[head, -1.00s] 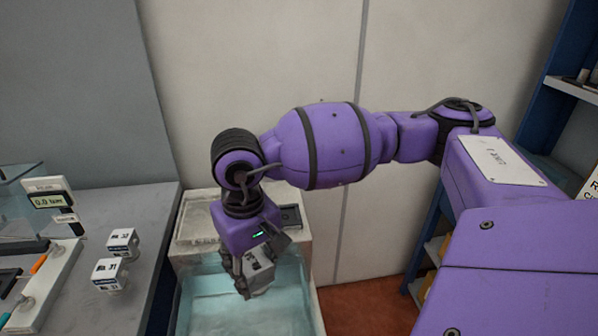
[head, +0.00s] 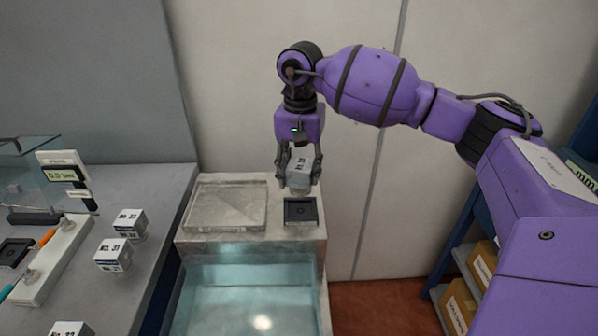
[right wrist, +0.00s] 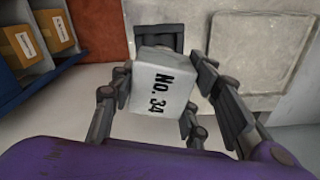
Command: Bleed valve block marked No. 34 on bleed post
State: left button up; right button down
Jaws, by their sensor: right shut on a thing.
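The valve block marked No. 34 (right wrist: 160,85) is a pale cube whose label reads clearly in the right wrist view. My right gripper (head: 299,176) is shut on this block (head: 299,173) and holds it upright. The block hangs just above a black square fixture (head: 300,211) on the pale stand, apparently the bleed post. In the right wrist view the fixture (right wrist: 160,37) is partly hidden behind the block. I cannot tell whether block and fixture touch. My left gripper is not in view.
A shallow square recess (head: 227,207) lies left of the fixture, and a water-filled tank (head: 250,290) stands in front. Other marked blocks (head: 114,254) stand on the grey bench (head: 150,185), near a display (head: 64,174). Shelves with boxes (head: 458,305) are at the right.

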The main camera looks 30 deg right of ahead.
aim_at(300, 194)
jog(key=shift+f, duration=0.6)
notch_tip(300, 194, down, 3)
jog(key=shift+f+b, duration=0.2)
jog(key=shift+b, duration=0.4)
jog(key=shift+f, duration=0.4)
pick_arm(q)
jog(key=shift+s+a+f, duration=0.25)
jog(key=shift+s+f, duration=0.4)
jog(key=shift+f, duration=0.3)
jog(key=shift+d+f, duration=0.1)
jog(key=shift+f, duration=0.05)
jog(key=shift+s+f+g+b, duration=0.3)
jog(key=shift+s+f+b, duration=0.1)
jog(key=shift+b, duration=0.1)
pick_arm(e)
jog(key=shift+f, duration=0.65)
jog(key=c, duration=1.3)
grip_release()
jog(key=shift+s, duration=0.1)
jog(key=shift+o, duration=0.2)
